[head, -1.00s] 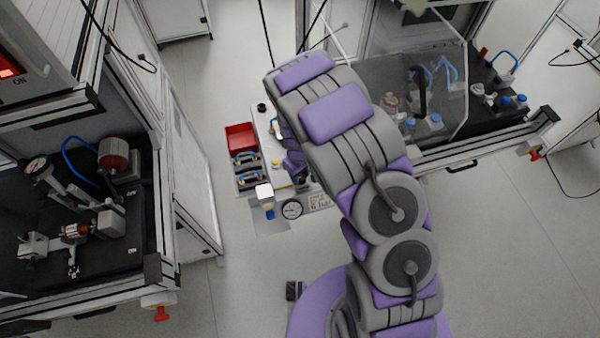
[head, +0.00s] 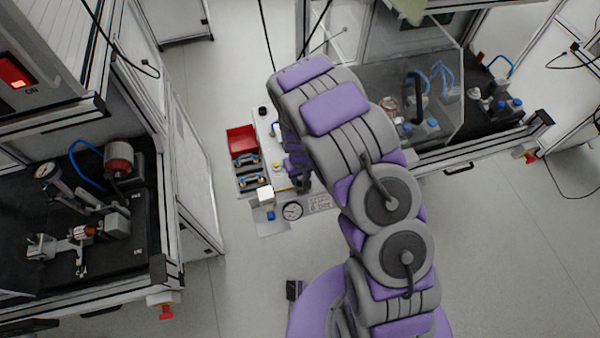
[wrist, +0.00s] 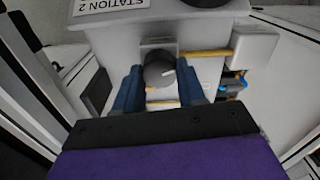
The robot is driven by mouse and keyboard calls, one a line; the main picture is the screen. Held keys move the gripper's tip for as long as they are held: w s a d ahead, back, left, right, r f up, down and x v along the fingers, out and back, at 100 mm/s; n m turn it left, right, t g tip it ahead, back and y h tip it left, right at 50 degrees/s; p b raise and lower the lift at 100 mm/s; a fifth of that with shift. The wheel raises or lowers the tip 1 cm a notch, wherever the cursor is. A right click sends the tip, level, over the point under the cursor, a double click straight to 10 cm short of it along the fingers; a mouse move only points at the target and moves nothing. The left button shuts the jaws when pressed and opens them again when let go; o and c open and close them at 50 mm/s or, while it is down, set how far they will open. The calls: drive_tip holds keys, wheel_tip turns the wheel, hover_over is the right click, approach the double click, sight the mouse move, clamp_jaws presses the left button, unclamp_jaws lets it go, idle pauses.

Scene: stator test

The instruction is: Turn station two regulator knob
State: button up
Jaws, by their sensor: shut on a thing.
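In the wrist view, the regulator knob (wrist: 159,72) is a dark round knob with a light pointer line toward its right side. It sits below the white "STATION 2" label (wrist: 111,5). My gripper (wrist: 159,88) has one blue finger on each side of the knob and is shut on it. In the head view, the station panel (head: 268,150) shows to the left of my purple and grey arm. The arm hides the knob and most of my gripper there.
A red bin (head: 241,139) stands left of the panel. A test bench (head: 100,270) is at left and another bench with a clear guard (head: 420,100) at upper right.

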drive_tip(key=m+p, duration=0.2)
drive_tip(key=m, duration=0.1)
drive_tip(key=shift+s+r+m, duration=0.1)
drive_tip(key=shift+m, duration=0.3)
drive_tip(key=m+p, duration=0.2)
drive_tip(key=m, duration=0.1)
drive_tip(key=m+p, duration=0.1)
drive_tip(key=m, duration=0.3)
drive_tip(key=shift+m+p, duration=0.5)
drive_tip(key=shift+m, duration=1.7)
drive_tip(key=o, duration=1.1)
drive_tip(key=shift+a, duration=0.1)
drive_tip(key=shift+c, duration=0.2)
